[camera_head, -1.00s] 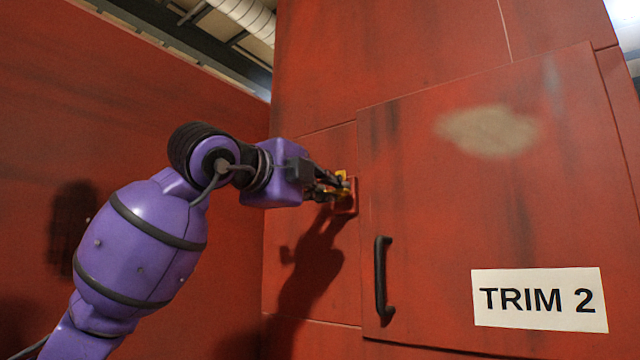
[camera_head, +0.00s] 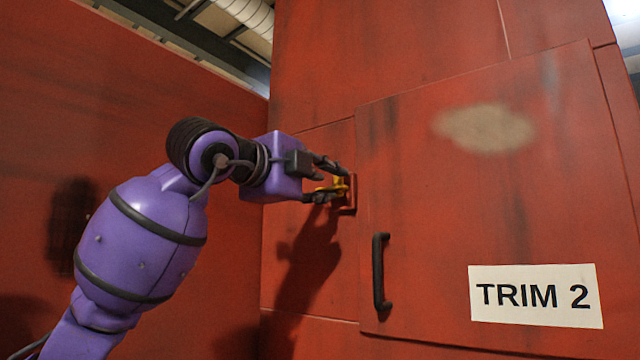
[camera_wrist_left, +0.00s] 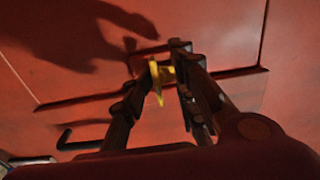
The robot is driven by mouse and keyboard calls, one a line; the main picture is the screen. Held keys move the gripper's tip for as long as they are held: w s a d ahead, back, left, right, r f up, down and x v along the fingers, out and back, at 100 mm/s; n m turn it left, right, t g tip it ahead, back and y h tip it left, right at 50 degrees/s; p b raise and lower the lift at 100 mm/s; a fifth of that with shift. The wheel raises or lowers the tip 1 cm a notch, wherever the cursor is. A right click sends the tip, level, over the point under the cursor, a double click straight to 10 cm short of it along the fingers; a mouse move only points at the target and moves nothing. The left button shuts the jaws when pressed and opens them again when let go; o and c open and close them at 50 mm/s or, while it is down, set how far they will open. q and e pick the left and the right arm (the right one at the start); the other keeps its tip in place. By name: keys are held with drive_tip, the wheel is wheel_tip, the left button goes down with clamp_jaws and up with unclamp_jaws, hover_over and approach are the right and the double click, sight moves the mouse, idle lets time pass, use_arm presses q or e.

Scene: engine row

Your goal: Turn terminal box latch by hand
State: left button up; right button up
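The yellow latch (camera_head: 341,185) sits on a small red block (camera_head: 349,208) on the red panel, left of the large door. Part of the latch sticks out toward my left gripper. My left gripper (camera_head: 333,180) is at the latch, with its dark fingers spread apart, one above and one below it. In the left wrist view, the yellow latch (camera_wrist_left: 160,74) shows between the two fingers (camera_wrist_left: 160,62). The fingers look open, but I cannot tell whether one touches the latch. My right gripper is not in view.
The red door (camera_head: 450,210) has a black handle (camera_head: 380,272) below and right of the latch. A white "TRIM 2" label (camera_head: 536,296) is on the door. A red wall (camera_head: 60,130) stands at the left. The space in front of the door is clear.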

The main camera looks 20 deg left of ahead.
use_arm(q)
drive_tip(key=shift+w+d+f, duration=0.1)
drive_tip(key=shift+w+f, duration=0.2)
drive_tip(key=v, duration=1.2)
drive_tip(key=shift+r, duration=0.15)
